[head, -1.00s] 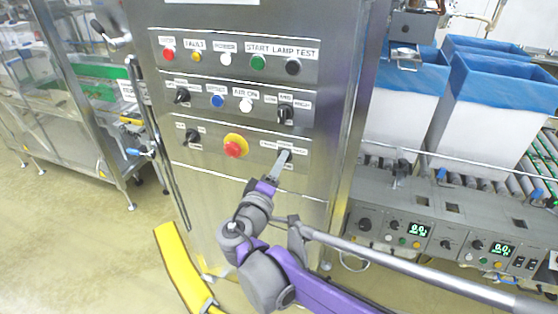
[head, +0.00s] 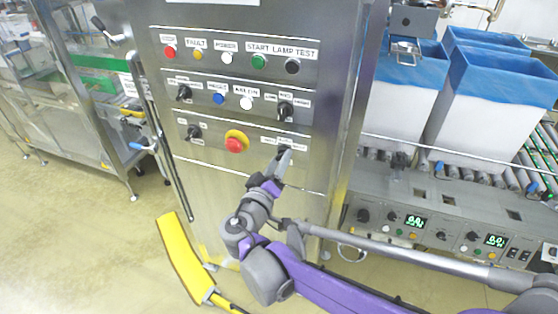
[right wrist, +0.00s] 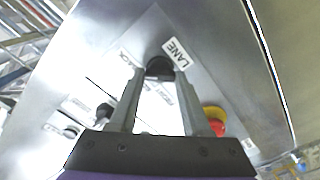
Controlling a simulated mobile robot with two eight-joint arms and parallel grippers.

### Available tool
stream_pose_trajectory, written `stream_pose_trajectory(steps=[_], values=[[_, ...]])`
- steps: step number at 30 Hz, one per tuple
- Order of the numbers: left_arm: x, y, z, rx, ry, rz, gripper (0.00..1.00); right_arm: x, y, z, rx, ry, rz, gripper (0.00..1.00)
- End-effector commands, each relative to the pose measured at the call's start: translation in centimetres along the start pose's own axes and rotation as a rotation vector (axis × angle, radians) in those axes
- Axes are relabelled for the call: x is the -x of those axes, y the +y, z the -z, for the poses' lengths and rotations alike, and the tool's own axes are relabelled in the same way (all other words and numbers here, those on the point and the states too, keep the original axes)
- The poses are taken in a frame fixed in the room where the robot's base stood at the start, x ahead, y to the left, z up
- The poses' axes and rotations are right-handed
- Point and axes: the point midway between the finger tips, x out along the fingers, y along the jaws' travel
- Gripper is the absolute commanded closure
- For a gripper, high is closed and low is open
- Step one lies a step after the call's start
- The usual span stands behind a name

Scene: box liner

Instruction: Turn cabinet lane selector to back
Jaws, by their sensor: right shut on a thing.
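The lane selector is a black round knob (right wrist: 159,66) beside a white LANE label (right wrist: 176,52) in the right wrist view. In the head view it sits at the lower right of the steel cabinet's front, mostly hidden by my gripper. My right gripper (head: 285,156) reaches up to it from below. In the right wrist view the two grey fingers of the gripper (right wrist: 160,76) are closed around the knob, one on each side. The knob's pointer is hidden, so its setting cannot be read. My left gripper is in neither current view.
A red emergency button (head: 236,144) on a yellow ring sits left of the selector. Other knobs and push buttons (head: 218,98) fill the panels above. A conveyor with blue-lined boxes (head: 490,100) stands at right.

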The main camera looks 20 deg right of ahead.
Motion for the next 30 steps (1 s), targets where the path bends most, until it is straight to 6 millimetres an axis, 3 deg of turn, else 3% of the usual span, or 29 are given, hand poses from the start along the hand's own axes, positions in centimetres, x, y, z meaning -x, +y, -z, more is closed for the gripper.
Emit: stream_pose_trajectory(steps=[8,9,14,24,30], values=[[0.0,0.0,0.0,0.000,0.000,0.000,0.50,0.0,0.0,0.0,-0.003,-0.001,0.001,1.00],[0.0,0.0,0.0,0.000,0.000,0.000,0.50,0.0,0.0,0.0,-0.003,-0.001,0.001,0.51],[0.0,0.0,0.0,0.000,0.000,0.000,0.50,0.0,0.0,0.0,-0.002,0.000,0.001,0.22],[0.0,0.0,0.0,0.000,0.000,0.000,0.50,0.3,-0.1,0.0,-0.001,0.001,0.001,0.22],[-0.3,0.0,-0.3,0.000,-0.002,0.000,0.50,3.3,-0.1,0.0,-0.002,0.003,0.005,0.22]])
